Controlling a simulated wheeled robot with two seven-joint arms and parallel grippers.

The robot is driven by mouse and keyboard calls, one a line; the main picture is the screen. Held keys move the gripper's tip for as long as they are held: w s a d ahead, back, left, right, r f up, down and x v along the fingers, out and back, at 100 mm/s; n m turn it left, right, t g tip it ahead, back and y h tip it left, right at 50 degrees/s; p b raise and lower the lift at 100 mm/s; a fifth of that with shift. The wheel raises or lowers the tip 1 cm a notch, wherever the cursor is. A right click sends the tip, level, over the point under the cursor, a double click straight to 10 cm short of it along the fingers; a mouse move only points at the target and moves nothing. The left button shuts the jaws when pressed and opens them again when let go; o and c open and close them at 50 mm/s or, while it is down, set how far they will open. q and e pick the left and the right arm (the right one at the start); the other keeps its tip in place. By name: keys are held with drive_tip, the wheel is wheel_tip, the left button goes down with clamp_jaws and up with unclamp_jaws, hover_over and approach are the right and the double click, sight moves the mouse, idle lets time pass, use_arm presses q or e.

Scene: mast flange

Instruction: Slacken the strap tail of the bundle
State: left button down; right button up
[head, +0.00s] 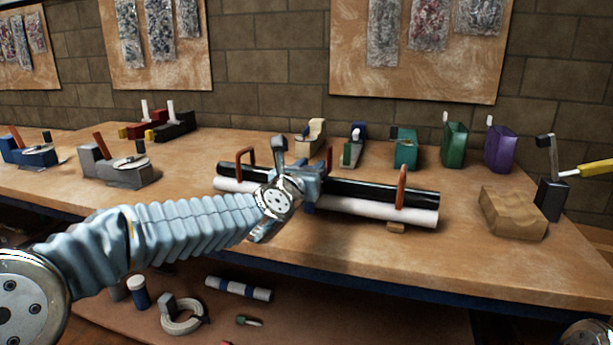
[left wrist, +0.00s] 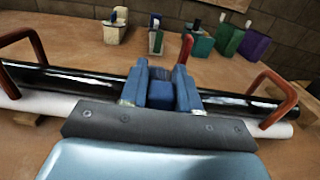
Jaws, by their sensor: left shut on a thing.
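The bundle lies on the workbench in the head view, a long black tube (head: 375,190) beside a white tube (head: 375,212). Both tubes also run across the left wrist view, the black one (left wrist: 85,85) behind the white one (left wrist: 45,112). Red-brown hoops (head: 402,186) stand over the bundle. My left gripper (head: 290,184) is at the bundle's middle. In the left wrist view its blue fingers (left wrist: 160,88) are shut on a small dark-blue piece (left wrist: 161,95), apparently the strap tail. The gripper hides most of the strap. My right gripper is not in view.
Several coloured tool-like items, including a teal one (head: 405,150) and a purple one (head: 499,150), stand behind the bundle. A wooden block (head: 512,212) is to its right. The lower shelf holds a white ring (head: 182,317) and a blue-and-white roll (head: 238,288). The bench front is clear.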

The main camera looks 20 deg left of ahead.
use_arm(q)
drive_tip(key=c, duration=0.9)
unclamp_jaws()
drive_tip(key=shift+s, duration=0.3)
drive_tip(key=shift+s+a+b, duration=0.25)
drive_tip(key=shift+s+b, duration=0.4)
drive_tip(key=shift+s, duration=1.55)
drive_tip(key=shift+s+a+b, duration=0.2)
drive_tip(key=shift+s+b, duration=0.4)
drive_tip(key=shift+s, duration=1.55)
drive_tip(key=shift+s+a+b, duration=0.25)
drive_tip(key=shift+s+b, duration=0.4)
drive_tip(key=shift+s, duration=1.55)
